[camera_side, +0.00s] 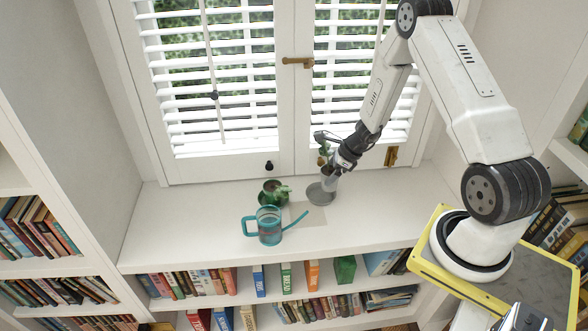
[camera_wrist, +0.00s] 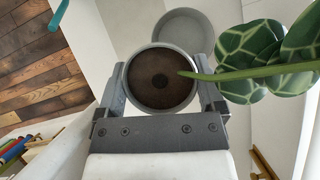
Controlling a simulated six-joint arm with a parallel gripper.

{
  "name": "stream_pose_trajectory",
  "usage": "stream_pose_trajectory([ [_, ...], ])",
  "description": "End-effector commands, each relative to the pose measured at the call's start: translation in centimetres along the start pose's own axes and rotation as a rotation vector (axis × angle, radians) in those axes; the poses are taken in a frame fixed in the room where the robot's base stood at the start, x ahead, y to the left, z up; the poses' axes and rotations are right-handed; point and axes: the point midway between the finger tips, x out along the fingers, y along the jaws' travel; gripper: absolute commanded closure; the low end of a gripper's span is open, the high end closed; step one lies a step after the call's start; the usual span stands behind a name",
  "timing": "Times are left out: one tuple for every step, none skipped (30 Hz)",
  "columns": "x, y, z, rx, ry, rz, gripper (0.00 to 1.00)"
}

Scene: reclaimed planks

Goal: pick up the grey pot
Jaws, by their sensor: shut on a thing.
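The grey pot (camera_side: 329,181) is at the right part of the white sill, in front of the window. In the wrist view the pot (camera_wrist: 134,92) is seen from above, with brown soil inside and a green stem with patterned leaves (camera_wrist: 262,45) reaching right. My gripper (camera_side: 337,168) is shut on the pot, with one finger on each side of it in the wrist view (camera_wrist: 162,76). A grey saucer (camera_side: 314,196) lies below the pot and shows beyond it in the wrist view (camera_wrist: 190,22). I cannot tell whether the pot touches the saucer.
A teal watering can (camera_side: 269,232) stands left of the pot, its spout pointing towards it. A dark green pot with a plant (camera_side: 270,194) stands behind the can. Window blinds (camera_side: 215,75) rise behind. Bookshelves lie below the sill's front edge. The sill's left part is clear.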

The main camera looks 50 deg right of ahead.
Motion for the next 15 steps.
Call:
stream_pose_trajectory([
  [-0.9,0.4,0.1,0.000,-0.002,-0.003,0.94],
  [-1.3,0.6,0.2,0.000,-0.002,-0.003,0.94],
  [-1.9,1.0,0.2,0.000,-0.002,-0.003,0.94],
  [-2.2,1.4,0.1,0.001,-0.001,-0.001,0.94],
  [-2.5,1.8,-0.1,0.002,-0.001,-0.002,0.94],
  [-3.0,2.4,-0.3,0.003,-0.001,-0.001,0.94],
  [-3.3,2.8,-0.5,0.002,-0.001,-0.001,0.94],
  [-3.6,3.1,-0.6,0.002,-0.001,-0.002,0.94],
  [-4.0,3.6,-0.8,0.002,-0.001,-0.001,0.94],
  [-4.3,4.0,-0.9,0.002,-0.001,-0.001,0.94],
  [-4.6,4.4,-1.0,0.002,-0.001,-0.002,0.94],
  [-5.0,4.9,-1.2,0.003,-0.001,-0.002,0.94],
  [-5.3,5.2,-1.3,0.001,-0.001,-0.002,0.94],
  [-5.5,5.5,-1.4,0.002,-0.001,-0.001,0.94],
  [-5.9,5.9,-1.6,0.002,-0.001,-0.002,0.94],
])
